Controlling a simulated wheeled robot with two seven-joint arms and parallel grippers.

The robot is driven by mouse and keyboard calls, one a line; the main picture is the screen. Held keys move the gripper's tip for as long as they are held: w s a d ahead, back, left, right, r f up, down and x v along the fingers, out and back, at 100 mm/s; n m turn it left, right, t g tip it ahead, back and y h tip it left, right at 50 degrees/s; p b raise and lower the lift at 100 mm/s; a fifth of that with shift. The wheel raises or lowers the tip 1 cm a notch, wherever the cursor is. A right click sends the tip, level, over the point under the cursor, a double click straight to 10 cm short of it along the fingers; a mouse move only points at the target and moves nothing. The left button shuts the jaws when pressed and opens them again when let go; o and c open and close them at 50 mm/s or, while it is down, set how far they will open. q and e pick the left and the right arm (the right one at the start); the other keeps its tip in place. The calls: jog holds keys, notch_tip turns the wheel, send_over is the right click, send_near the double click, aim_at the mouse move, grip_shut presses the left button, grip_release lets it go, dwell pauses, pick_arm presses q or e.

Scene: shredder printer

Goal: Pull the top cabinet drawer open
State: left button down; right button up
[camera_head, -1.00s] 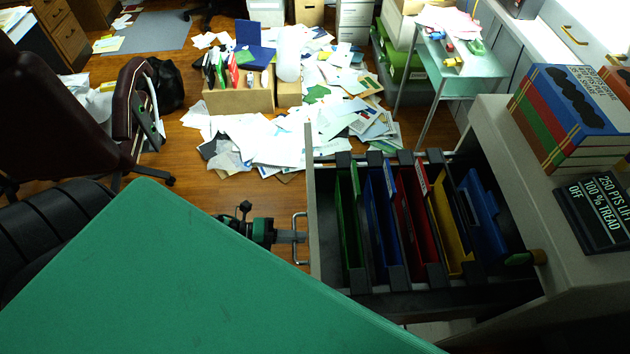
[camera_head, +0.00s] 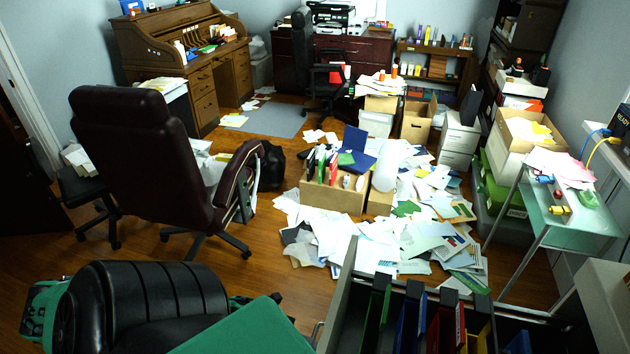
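The top cabinet drawer (camera_head: 345,300) stands pulled out at the bottom right. Its grey front and the hanging folders inside show, in green, blue, red and yellow. Only a small part of its metal handle (camera_head: 315,334) shows at the bottom edge. The lower part of the drawer is cut off by the frame, so I cannot see how far out it is. Neither of my grippers can be made out in this view.
A brown office chair (camera_head: 135,145) stands on the left. A glass-topped side table (camera_head: 565,225) stands at the right. Some wood floor is bare left of the papers.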

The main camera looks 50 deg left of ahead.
pick_arm(q)
jog(key=c, duration=1.7)
grip_release()
jog(key=shift+a, duration=0.1)
jog(key=b+v, duration=0.1)
jog(key=v, duration=1.2)
jog(key=shift+s+a+b, duration=0.25)
jog(key=shift+a+b, duration=0.05)
jog(key=shift+b, duration=0.1)
